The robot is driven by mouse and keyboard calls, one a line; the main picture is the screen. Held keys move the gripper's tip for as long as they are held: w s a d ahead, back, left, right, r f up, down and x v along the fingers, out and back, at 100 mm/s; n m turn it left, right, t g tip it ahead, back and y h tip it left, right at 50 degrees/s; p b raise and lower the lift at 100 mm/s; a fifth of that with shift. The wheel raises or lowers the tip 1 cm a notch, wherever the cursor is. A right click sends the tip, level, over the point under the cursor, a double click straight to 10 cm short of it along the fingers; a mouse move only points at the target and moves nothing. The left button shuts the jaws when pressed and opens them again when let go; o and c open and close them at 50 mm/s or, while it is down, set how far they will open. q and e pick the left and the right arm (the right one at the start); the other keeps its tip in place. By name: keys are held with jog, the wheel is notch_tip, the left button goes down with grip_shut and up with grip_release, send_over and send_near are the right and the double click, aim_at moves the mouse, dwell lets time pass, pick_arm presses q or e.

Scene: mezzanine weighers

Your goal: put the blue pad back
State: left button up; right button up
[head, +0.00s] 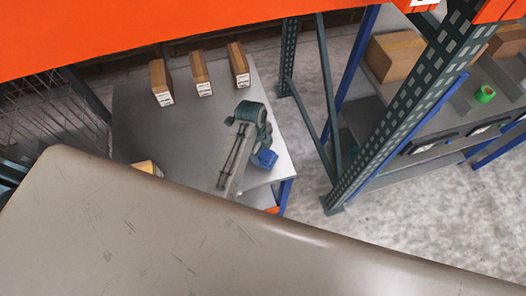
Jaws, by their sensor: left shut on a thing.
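A small blue block-like thing, which I take as the blue pad (267,159), shows at the right part of a grey table. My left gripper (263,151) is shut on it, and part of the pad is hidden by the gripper. The pad is over or near the table's right edge; I cannot tell whether it touches the top. My right gripper is not in view.
The grey table (140,115) bears three brown cartons (200,73) along its back. A yellow thing (148,168) is partly hidden by a large scratched tan surface (150,230) in front. An orange beam (150,25) crosses above. A rack post (395,105) stands right, with a green roll (485,94) beyond.

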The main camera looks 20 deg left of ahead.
aim_at(262, 153)
pick_arm(q)
jog(key=shift+w+f, duration=0.1)
jog(key=shift+w, duration=0.65)
notch_tip(262, 153, down, 3)
jog(key=shift+f, duration=0.2)
jog(key=o, duration=0.9)
jog(key=shift+s+f, duration=0.1)
jog(key=shift+o, duration=0.2)
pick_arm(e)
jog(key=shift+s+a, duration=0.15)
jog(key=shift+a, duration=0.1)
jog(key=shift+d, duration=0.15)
